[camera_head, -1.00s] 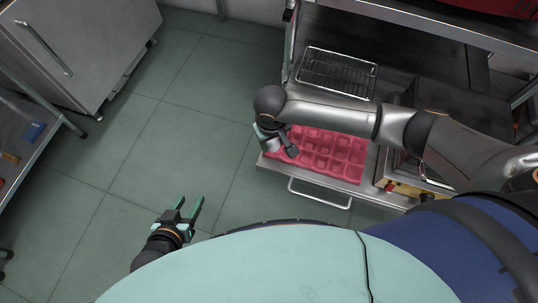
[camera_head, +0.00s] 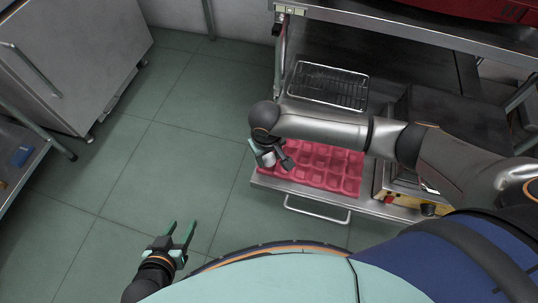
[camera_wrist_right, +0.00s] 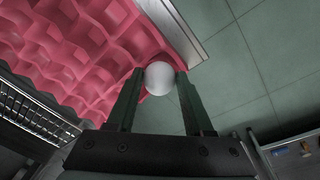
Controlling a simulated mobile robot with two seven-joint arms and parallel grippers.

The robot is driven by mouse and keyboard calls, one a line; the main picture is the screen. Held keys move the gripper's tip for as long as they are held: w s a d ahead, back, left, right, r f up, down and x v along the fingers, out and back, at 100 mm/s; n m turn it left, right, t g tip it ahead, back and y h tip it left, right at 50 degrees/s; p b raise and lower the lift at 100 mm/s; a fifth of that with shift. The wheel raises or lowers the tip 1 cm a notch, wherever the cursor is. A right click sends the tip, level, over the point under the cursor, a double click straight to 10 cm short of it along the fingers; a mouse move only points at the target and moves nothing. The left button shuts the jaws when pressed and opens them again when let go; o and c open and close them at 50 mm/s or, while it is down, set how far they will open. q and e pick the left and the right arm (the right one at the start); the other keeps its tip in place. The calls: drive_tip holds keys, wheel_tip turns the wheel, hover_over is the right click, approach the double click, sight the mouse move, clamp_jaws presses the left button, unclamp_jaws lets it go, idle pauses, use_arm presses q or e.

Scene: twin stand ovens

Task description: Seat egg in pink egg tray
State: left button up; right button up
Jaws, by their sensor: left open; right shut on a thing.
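The pink egg tray (camera_head: 335,160) lies on the metal surface, with rows of cups that look empty where visible. It fills the upper left of the right wrist view (camera_wrist_right: 70,50). My right gripper (camera_head: 272,160) is at the tray's left end in the head view. In the right wrist view it is shut on a white egg (camera_wrist_right: 159,77), held between the fingertips near the tray's edge. I cannot tell its height above the tray. My left gripper (camera_head: 181,230) is open and empty above the floor.
A wire rack (camera_head: 328,85) lies behind the tray. A drawer-like front with a bar handle (camera_head: 316,212) is below the tray. A metal cabinet (camera_head: 75,55) stands at the upper left. My right arm passes over the tray's back edge. The floor at left is clear.

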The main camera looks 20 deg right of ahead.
drive_tip(key=shift+f, duration=0.6)
idle(0.6)
drive_tip(key=o, duration=0.9)
drive_tip(key=shift+r, duration=0.1)
drive_tip(key=r+p, duration=0.1)
drive_tip(key=r, duration=0.3)
drive_tip(key=r+p, duration=0.1)
drive_tip(key=r, duration=0.3)
drive_tip(key=s+r+p, duration=0.1)
drive_tip(key=r, duration=0.3)
drive_tip(key=shift+s+a+r+p, duration=0.1)
drive_tip(key=shift+a+r+p, duration=0.05)
drive_tip(key=shift+a+p, duration=0.25)
